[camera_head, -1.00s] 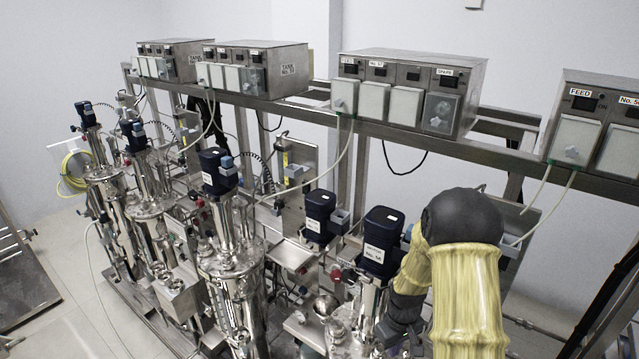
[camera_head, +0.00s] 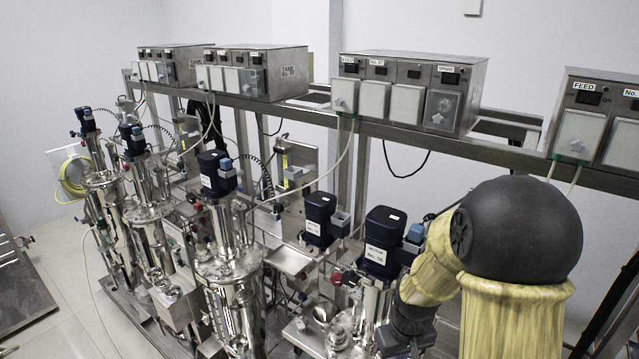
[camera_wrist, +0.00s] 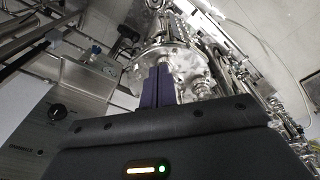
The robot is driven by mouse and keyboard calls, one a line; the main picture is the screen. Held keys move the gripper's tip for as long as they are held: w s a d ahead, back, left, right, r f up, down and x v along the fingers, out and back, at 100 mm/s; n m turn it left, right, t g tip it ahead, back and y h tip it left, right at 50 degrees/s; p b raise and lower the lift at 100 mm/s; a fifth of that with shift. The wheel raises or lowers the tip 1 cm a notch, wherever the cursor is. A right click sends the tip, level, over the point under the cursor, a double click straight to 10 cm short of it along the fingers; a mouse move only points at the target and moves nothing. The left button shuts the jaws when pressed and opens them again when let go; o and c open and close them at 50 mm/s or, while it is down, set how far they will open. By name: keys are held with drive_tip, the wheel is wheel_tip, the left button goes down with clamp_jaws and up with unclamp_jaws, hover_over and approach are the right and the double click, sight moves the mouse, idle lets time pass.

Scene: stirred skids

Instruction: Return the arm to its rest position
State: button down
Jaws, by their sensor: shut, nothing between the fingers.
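My arm, with yellow sleeves and a black joint, stands at the lower right of the head view, in front of the skid. Its gripper end is not visible in that view. In the wrist view my gripper (camera_wrist: 158,88) is shut, its two purple fingers together with nothing between them. Beyond the fingertips is the round metal lid of a steel vessel (camera_wrist: 188,62) with fittings on it. I cannot tell how far the fingertips are from it.
Steel stirred vessels (camera_head: 228,268) with dark blue motors (camera_head: 382,240) stand in a row from left to right. Control boxes (camera_head: 412,92) sit on a metal rail (camera_head: 440,143) behind them. A pale hose (camera_head: 330,172) hangs from one box. Open floor (camera_head: 60,255) lies at the left.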

drive_tip(key=s+a+r+m+t+b, duration=0.1)
drive_tip(key=s+r+m+b, duration=0.1)
drive_tip(key=s, duration=0.6)
drive_tip(key=shift+s+a+r+b, duration=0.25)
drive_tip(key=shift+r+b, duration=0.2)
drive_tip(key=shift+b, duration=0.05)
drive_tip(key=shift+d, duration=0.1)
